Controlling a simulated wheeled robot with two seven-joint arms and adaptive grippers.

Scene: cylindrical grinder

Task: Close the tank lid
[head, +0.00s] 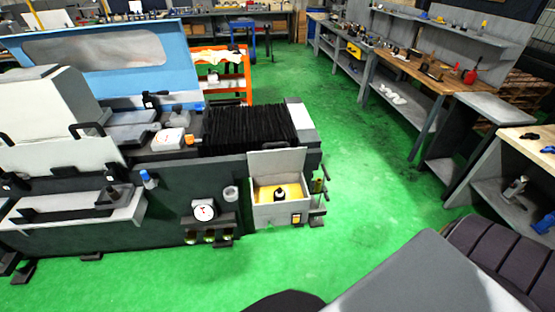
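The tank (268,213) is a light grey box at the right front end of the grinder in the head view. Its grey lid (277,163) stands raised and nearly upright along the tank's back edge, so the tank is open on top. Yellow liquid shows inside, with a small black and white part (280,194) in it. Neither of my grippers is in view.
The grinder (170,185) fills the left, with black bellows (250,128) behind the lid. A dial gauge (204,212) and white cup (231,193) sit left of the tank. Green floor (360,200) is open to the right, up to workbenches (430,70).

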